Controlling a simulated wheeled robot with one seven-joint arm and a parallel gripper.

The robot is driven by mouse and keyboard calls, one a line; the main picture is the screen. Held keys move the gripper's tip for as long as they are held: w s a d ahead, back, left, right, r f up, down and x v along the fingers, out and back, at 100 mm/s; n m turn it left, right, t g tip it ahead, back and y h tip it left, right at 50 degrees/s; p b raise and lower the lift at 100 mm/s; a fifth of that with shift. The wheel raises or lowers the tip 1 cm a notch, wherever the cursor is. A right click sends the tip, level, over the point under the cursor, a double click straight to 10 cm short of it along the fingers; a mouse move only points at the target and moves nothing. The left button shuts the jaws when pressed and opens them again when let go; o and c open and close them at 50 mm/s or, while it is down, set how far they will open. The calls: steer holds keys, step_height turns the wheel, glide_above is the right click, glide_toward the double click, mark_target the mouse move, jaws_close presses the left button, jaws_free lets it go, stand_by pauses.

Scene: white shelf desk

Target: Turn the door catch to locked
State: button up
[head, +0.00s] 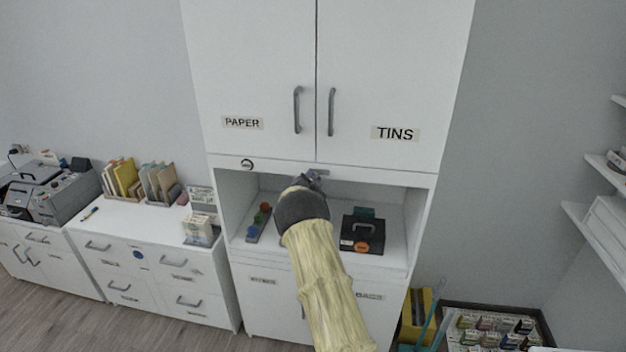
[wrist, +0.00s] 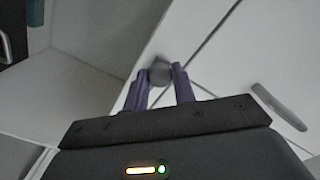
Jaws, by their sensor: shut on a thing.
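The door catch (wrist: 160,72) is a small grey knob on the white cabinet front, just under the seam between the two upper doors. In the wrist view my gripper (wrist: 159,74) has its two purple fingers on either side of the knob, shut on it. In the head view my gripper (head: 312,179) is at the rail below the doors and largely hides the catch. Which way the catch is turned cannot be told. The PAPER door (head: 250,75) and the TINS door (head: 390,75) are both closed.
Door handles (head: 297,110) stick out above.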

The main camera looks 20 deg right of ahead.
steer(key=shift+f+n+b, duration=0.15)
steer(key=shift+n+b, duration=0.15)
steer(key=shift+b, duration=0.3)
steer(key=n+b, duration=0.3)
steer(key=b, duration=0.1)
steer(key=shift+f+b, duration=0.1)
steer(key=shift+b, duration=0.25)
steer(key=n+b, duration=0.3)
steer(key=shift+n, duration=0.4)
steer(key=n, duration=0.2)
steer(key=n+b, duration=0.2)
steer(key=n, duration=0.1)
steer(key=shift+r+n, duration=0.25)
steer(key=shift+n, duration=0.05)
steer(key=n+b, duration=0.2)
steer(key=n, duration=0.3)
steer(key=shift+r, duration=0.1)
steer(key=o, duration=1)
